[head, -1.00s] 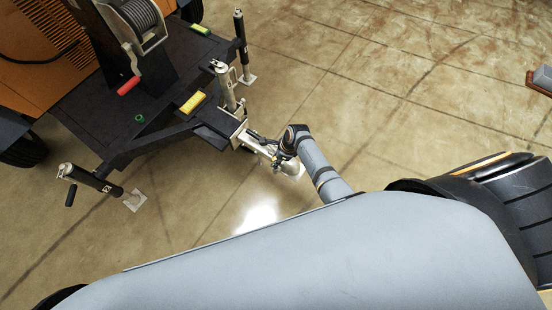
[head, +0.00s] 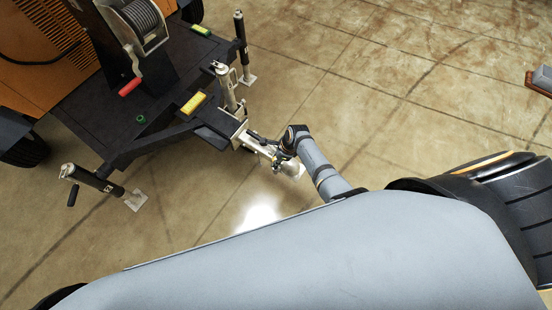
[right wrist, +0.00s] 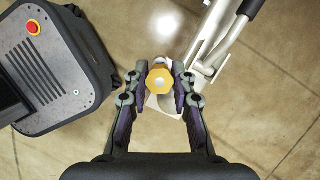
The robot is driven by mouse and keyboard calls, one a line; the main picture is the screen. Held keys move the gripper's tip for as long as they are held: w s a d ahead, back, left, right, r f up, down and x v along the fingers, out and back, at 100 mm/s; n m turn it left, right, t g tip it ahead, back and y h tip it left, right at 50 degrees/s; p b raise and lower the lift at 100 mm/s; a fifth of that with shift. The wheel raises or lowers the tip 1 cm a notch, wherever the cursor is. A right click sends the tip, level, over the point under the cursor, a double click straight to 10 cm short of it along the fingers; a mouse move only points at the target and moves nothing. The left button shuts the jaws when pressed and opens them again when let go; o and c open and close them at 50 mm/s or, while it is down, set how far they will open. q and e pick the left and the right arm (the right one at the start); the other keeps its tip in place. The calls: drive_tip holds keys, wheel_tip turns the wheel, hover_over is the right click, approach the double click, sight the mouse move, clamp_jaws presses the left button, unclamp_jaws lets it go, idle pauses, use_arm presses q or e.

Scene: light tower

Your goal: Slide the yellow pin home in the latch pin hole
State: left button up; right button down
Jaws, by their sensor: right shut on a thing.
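My right gripper (right wrist: 160,88) is shut on the yellow pin (right wrist: 160,79), whose yellow head shows between the two fingers in the right wrist view. A pale metal coupler (right wrist: 207,50) lies beyond the pin in that view, with a dark-tipped lever at its upper right. The latch pin hole cannot be made out, and I cannot tell how deep the pin sits. In the head view my right gripper (head: 277,156) is at the coupler (head: 258,147) on the front of the trailer tongue. My left gripper is not in view.
The black trailer frame (head: 160,130) carries a winch (head: 135,22) with a red handle and a yellow block (head: 193,103). Jack legs (head: 229,88) stand near the tongue. The tiled floor (head: 400,110) to the right is mostly clear.

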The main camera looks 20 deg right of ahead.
drive_tip(key=shift+f+b, duration=2.15)
drive_tip(key=shift+f, duration=0.55)
drive_tip(key=c, duration=1)
unclamp_jaws()
drive_tip(key=shift+c, duration=0.2)
drive_tip(key=v, duration=1.2)
drive_tip(key=shift+s+d, duration=0.1)
